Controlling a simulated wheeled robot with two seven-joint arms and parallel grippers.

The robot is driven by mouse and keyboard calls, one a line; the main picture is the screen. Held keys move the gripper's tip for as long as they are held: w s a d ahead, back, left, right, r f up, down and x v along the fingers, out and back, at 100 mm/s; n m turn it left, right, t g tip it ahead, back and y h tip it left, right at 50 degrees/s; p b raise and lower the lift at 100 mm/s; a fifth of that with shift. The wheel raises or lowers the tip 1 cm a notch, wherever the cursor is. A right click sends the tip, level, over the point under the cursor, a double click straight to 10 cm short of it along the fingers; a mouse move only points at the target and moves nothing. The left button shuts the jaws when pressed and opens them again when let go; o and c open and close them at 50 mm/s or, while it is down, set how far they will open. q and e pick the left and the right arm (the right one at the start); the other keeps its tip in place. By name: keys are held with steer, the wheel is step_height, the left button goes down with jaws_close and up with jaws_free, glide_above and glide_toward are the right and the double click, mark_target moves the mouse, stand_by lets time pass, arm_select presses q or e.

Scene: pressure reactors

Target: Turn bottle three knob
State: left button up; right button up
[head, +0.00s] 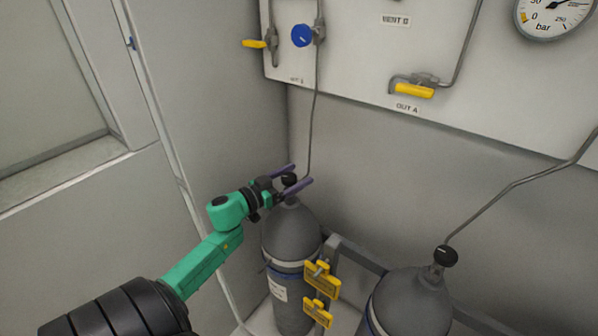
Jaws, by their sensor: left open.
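Two grey gas bottles stand upright in the head view. The left bottle (291,232) has a black knob (289,179) on top. My left gripper (296,175) is at this knob, its two purple fingers open and spread on either side of it. I cannot tell whether the fingers touch the knob. The right bottle (408,302) has a black knob (445,256) on top, with no gripper near it. No number shows legibly on either bottle, so I cannot tell which is bottle three. My right gripper is not in view.
Thin pipes rise from both bottles to a white wall panel (440,60) with a blue knob (302,36), yellow lever handles (414,90) and a gauge (549,12). A dark rack bar (358,255) with yellow clamps (321,279) runs between the bottles. A wall is close on the left.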

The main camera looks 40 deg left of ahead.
arm_select(q)
steer(key=shift+w+d+r, duration=0.15)
steer(key=shift+w, duration=0.35)
jaws_close()
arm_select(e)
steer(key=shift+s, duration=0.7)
arm_select(q)
steer(key=shift+d+h, duration=0.1)
steer(key=shift+h, duration=0.2)
steer(key=shift+s+d+m+g+h+b, duration=0.2)
steer(key=shift+m+g+h+b, duration=0.55)
steer(key=shift+m+h+b, duration=0.45)
steer(key=shift+s+d+m+g+h+b, duration=0.1)
steer(key=shift+d+m+g+h+b, duration=0.15)
steer(key=shift+m+g+h+b, duration=0.9)
steer(key=shift+s+d+m+g+h+b, duration=0.15)
steer(key=shift+m+g+h+b, duration=0.45)
steer(key=shift+h, duration=1.05)
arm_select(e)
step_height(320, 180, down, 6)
arm_select(q)
steer(key=shift+m, duration=0.25)
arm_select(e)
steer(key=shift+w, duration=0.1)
